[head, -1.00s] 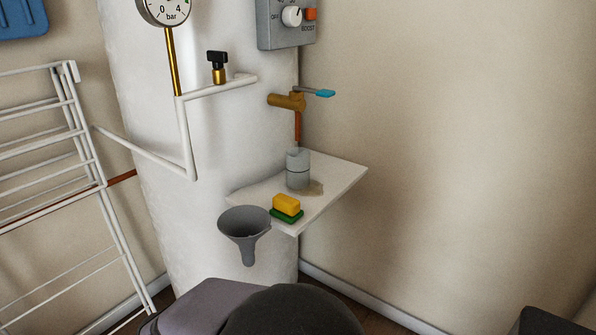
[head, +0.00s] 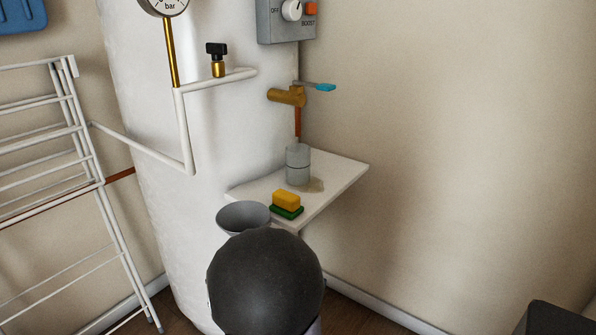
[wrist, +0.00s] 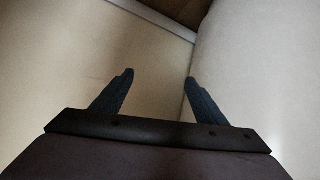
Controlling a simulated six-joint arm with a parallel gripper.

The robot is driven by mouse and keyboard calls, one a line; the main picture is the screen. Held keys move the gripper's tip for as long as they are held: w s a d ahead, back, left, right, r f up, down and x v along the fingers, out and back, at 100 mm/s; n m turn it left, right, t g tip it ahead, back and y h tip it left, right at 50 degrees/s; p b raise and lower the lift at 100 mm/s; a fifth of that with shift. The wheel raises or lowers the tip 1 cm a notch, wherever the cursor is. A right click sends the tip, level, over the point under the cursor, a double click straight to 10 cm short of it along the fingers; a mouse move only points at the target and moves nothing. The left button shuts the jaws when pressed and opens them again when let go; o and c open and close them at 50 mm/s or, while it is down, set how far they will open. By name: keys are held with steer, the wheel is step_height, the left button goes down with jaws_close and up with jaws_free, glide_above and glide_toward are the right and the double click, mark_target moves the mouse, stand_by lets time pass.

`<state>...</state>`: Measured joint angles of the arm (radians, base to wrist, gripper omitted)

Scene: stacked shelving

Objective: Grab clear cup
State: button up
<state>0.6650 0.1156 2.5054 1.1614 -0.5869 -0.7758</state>
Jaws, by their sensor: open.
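A grey, faintly see-through cylindrical cup (head: 298,168) stands upright on the small white shelf (head: 335,180), under the brass tap. It is the only cup-like thing I see there, and it is not visible in the wrist view. My gripper (wrist: 159,76) shows in the wrist view with its two dark fingers spread apart and nothing between them. In the head view the fingers are hidden, and only a dark rounded part of my arm shows, in front of and below the shelf. The gripper's exact distance from the cup cannot be told.
A yellow and green sponge (head: 286,203) lies at the shelf's front, near the cup. A grey funnel (head: 243,215) is left of it, partly hidden by my arm. A brass tap (head: 287,97) hangs above. A drying rack (head: 85,150) stands left. Right of the shelf is bare wall.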

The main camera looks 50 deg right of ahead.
steer(key=s+d+r+m+g+h, duration=0.1)
steer(key=s+d+r+m+g, duration=0.15)
steer(key=s, duration=0.45)
steer(key=s+d+r+m+g+h, duration=0.1)
steer(key=s+d+r+m+g, duration=0.2)
steer(key=s, duration=0.5)
steer(key=w+d+r+n+t+h, duration=0.1)
steer(key=w+r+t+h, duration=0.25)
steer(key=r, duration=0.75)
steer(key=w+d+r+n+t+h, duration=0.1)
steer(key=w+r+t+h, duration=0.25)
steer(key=r, duration=0.65)
steer(key=n+t+y+p, duration=0.4)
steer(key=n+t+p, duration=0.2)
steer(key=t, duration=0.1)
glide_toward(298, 167)
steer(key=d+r, duration=0.1)
steer(key=r, duration=0.1)
steer(key=w+d+r, duration=0.1)
steer(key=d+r, duration=0.1)
steer(key=shift+d, duration=0.3)
steer(key=shift+w+a+f+n+y, duration=0.2)
steer(key=shift+w+a+n+y, duration=0.05)
steer(key=shift+w+n+y, duration=0.25)
steer(key=shift+d+r+p, duration=0.1)
steer(key=shift+p, duration=0.25)
